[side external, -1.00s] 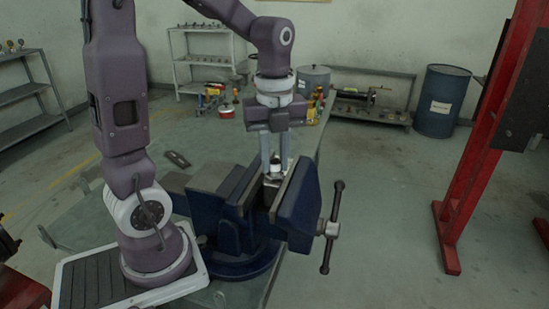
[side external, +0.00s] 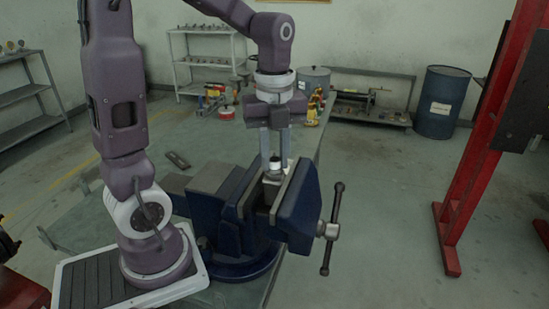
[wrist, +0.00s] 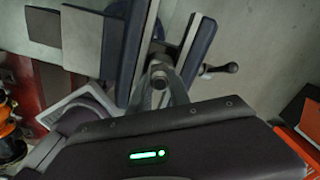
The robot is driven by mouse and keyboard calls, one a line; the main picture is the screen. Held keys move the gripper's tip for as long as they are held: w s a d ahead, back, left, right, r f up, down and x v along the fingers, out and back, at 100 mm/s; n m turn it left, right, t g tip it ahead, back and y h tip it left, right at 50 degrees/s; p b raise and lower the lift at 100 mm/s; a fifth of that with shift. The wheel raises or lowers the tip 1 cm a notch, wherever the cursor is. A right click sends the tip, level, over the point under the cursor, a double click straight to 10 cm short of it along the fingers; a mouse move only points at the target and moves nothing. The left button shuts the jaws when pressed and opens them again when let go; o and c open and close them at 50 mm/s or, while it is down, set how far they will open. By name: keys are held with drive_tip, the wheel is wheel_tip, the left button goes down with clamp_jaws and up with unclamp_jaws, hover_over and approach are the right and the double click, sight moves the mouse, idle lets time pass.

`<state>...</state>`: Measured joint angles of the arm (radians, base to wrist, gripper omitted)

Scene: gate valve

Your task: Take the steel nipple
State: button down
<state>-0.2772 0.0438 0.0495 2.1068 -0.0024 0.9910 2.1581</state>
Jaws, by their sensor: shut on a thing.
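My gripper (side external: 273,158) points straight down above the blue bench vise (side external: 295,205). Its two fingers are shut on a small steel piece with a dark band, which I take to be the steel nipple (side external: 274,168). The piece is upright between the fingertips, at the gap between the vise jaws. I cannot tell whether it is clear of the jaws. In the wrist view the round end of the nipple (wrist: 159,77) shows between the fingers, beside the vise jaws (wrist: 190,45). Its lower part is hidden.
The vise handle (side external: 334,228) sticks out at the right. A flat dark plate (side external: 177,160) lies on the green table (side external: 195,140).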

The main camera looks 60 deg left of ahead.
drive_tip(key=shift+r, duration=0.1)
drive_tip(key=shift+r, duration=3.75)
